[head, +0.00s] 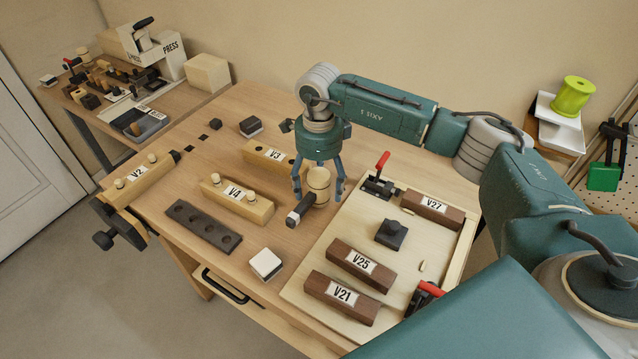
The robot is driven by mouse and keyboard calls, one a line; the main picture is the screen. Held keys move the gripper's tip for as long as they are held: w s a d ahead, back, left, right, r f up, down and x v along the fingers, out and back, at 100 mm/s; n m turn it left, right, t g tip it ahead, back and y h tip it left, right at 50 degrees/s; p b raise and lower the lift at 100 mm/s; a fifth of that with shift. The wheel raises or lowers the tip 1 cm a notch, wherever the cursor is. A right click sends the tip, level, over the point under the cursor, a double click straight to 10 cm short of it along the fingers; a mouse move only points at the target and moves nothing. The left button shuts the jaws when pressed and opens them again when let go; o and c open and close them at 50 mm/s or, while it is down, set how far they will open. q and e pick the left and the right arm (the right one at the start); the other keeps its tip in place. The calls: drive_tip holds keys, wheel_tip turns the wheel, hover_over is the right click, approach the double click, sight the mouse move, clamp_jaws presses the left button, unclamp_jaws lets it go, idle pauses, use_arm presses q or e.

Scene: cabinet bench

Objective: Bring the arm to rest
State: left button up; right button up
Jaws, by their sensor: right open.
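My right gripper (318,187) points straight down over the middle of the wooden bench (240,110). Its fingers are spread around or just above a mallet with a pale wooden cylinder (319,183) and a dark grip (299,209). I cannot tell whether the fingers touch it. My right arm (384,104) is teal and grey and comes in from the right, bent over the bench. My left gripper is not in the view.
A pale tray (336,232) holds dark blocks V27 (432,209), V25 (361,267) and V21 (341,297) and red-handled clamps. Pale blocks V4 (236,199) and V3 (268,157) stand left of the gripper. V2 (138,182) sits by a vise. A white-topped block (266,264) lies in front.

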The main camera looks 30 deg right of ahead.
drive_tip(key=shift+r+p, duration=1.85)
drive_tip(key=shift+r, duration=1.6)
drive_tip(key=shift+f, duration=0.1)
